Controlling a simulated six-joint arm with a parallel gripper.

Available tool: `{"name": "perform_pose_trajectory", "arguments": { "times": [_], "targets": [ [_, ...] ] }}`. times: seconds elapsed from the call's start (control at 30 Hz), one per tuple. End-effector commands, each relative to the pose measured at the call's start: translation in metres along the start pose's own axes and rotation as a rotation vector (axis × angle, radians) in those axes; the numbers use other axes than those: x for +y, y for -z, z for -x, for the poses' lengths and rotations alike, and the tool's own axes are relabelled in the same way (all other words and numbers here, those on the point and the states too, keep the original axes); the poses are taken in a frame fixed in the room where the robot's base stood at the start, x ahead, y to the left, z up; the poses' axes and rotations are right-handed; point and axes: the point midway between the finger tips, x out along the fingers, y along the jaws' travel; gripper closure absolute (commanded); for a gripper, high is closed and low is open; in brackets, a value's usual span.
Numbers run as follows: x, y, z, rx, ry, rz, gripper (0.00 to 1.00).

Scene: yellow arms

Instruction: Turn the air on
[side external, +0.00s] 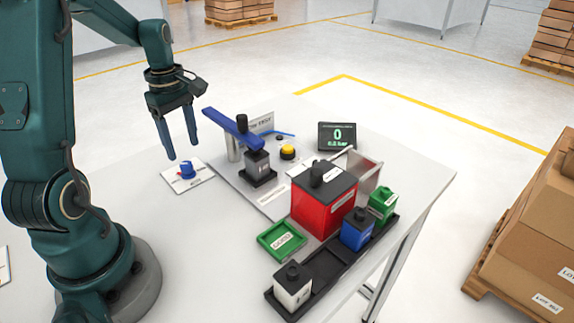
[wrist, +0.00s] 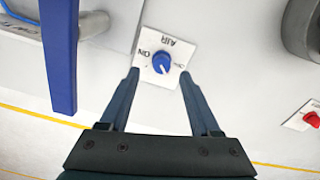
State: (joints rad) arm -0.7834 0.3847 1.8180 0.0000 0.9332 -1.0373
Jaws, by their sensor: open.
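The air knob is a round blue knob (side external: 187,170) on a white plate lying on the table, left of the test stand. In the wrist view the knob (wrist: 161,62) shows on its plate (wrist: 176,47), marked AIR, with ON at its left and a label at its right that looks like OFF. I cannot tell for sure which label the knob points to. My gripper (side external: 182,150) is open and empty, pointing down above the knob. In the wrist view the knob appears between and just past the fingertips (wrist: 159,74), apart from both.
A blue lever arm (side external: 232,127) on the stand reaches close to my gripper's right; it also shows at the wrist view's left (wrist: 60,50). A yellow button (side external: 287,151), a display (side external: 337,136) reading 0 and a red box (side external: 322,205) stand further right. A red knob (wrist: 312,118) shows at right.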

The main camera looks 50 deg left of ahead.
Motion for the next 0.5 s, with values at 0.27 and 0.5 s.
{"name": "perform_pose_trajectory", "arguments": {
  "times": [0.27,0.5],
  "targets": [
    [-0.004,0.003,-0.029,-0.007,0.011,0.014,0.36],
    [-0.003,0.003,-0.051,-0.004,0.008,0.013,0.36]
  ]
}}
